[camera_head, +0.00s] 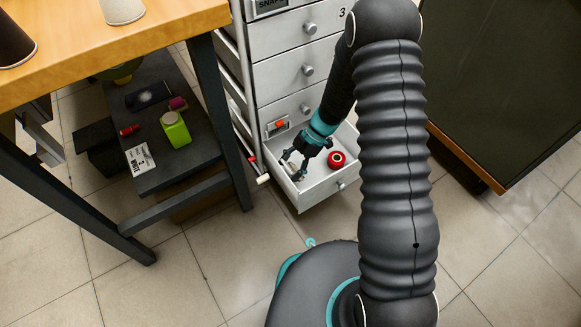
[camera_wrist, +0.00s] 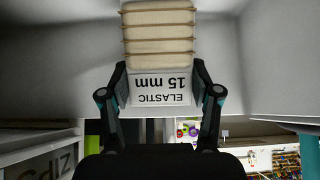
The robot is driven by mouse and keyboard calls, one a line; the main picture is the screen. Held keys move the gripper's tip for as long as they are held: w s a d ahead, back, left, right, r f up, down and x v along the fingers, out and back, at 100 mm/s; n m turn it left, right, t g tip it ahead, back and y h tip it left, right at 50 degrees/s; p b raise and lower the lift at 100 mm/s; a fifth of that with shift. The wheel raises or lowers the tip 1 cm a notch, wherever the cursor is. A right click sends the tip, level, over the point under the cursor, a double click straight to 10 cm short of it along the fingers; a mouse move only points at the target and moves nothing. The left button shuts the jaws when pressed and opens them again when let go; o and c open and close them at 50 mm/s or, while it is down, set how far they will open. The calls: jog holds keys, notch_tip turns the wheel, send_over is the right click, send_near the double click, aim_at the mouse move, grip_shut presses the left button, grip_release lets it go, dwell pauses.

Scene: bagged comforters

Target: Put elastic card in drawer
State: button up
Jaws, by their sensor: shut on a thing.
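The elastic card (camera_wrist: 160,85) fills the upper middle of the wrist view. It is white with "ELASTIC 15 mm" upside down, and has cream elastic wound in bands. My gripper (camera_wrist: 162,88) is shut on the card, one finger on each side. In the head view my gripper (camera_head: 294,166) is at the open bottom drawer (camera_head: 322,196) of the grey cabinet, over its left part. The card there is small and mostly hidden. In the wrist view, grey drawer walls surround the card; I cannot tell whether it touches the floor.
A red round spool (camera_head: 337,160) lies in the drawer, right of my gripper. A dark board (camera_head: 500,75) with a wooden edge is at right.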

jog(key=shift+f+b, duration=0.35)
jog(key=shift+f, duration=0.2)
jog(key=shift+f, duration=0.5)
dwell(0.4)
jog(key=o, duration=1.3)
jog(key=shift+r, duration=0.1)
jog(key=shift+s+a+r+p+v, duration=0.1)
jog(key=shift+p+v, duration=0.95)
jog(key=shift+p, duration=0.25)
jog(key=shift+s+a+r+p+v, duration=0.1)
jog(key=shift+a+r+p+v, duration=0.05)
jog(key=shift+p+v, duration=1.05)
jog(key=shift+s+a+r+p+v, duration=0.1)
jog(key=shift+p+v, duration=0.85)
jog(key=shift+p, duration=0.4)
jog(key=shift+w+d+r, duration=0.1)
jog(key=v, duration=1.1)
jog(key=shift+w+d+r, duration=0.1)
jog(key=shift+d+r, duration=0.1)
jog(key=shift+r, duration=0.05)
